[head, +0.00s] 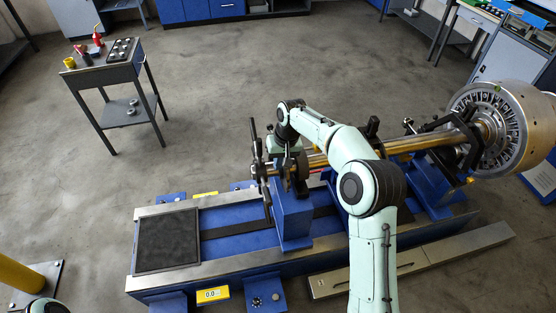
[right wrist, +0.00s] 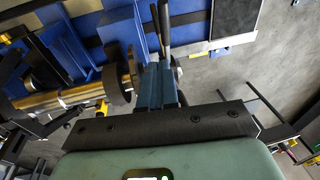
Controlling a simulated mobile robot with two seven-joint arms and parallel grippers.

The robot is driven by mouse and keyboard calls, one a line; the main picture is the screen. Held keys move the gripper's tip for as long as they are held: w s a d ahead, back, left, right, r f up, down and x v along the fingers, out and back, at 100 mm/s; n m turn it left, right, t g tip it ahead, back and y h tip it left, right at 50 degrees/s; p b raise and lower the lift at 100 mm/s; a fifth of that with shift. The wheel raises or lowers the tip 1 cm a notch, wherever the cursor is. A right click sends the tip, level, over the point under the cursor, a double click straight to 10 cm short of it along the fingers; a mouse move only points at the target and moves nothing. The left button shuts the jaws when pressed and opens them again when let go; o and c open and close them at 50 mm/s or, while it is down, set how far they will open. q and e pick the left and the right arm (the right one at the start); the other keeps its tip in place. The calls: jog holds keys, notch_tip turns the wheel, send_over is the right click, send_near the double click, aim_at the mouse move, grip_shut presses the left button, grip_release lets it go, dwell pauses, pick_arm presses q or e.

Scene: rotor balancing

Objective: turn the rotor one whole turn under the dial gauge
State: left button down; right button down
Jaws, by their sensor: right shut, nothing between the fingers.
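The rotor lies level across the blue balancing machine (head: 240,240). Its brass-coloured shaft (head: 408,146) runs to a large bladed disc (head: 497,125) at the right. A dark spoked handle (head: 256,160) is at the shaft's left end, beside a dark collar (head: 299,172). In the right wrist view the shaft (right wrist: 68,97) and collar (right wrist: 117,78) lie left of my fingers. My right gripper (right wrist: 158,72) is shut and empty, close to the collar and handle bars (right wrist: 162,25); contact cannot be told. I cannot pick out the dial gauge surely. My left gripper is not in view.
A yellow readout (head: 212,294) sits at the machine's front edge. A black mat (head: 168,240) lies on its left end. A small cart (head: 102,70) with tools stands at the upper left. A long metal rail (head: 415,265) lies in front. The floor behind the machine is clear.

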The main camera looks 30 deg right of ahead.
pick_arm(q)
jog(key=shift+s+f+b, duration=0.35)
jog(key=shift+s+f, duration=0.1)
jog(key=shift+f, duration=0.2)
pick_arm(e)
notch_tip(320, 180, down, 9)
jog(key=a, duration=0.3)
jog(key=shift+s, duration=0.2)
jog(key=shift+r, duration=0.1)
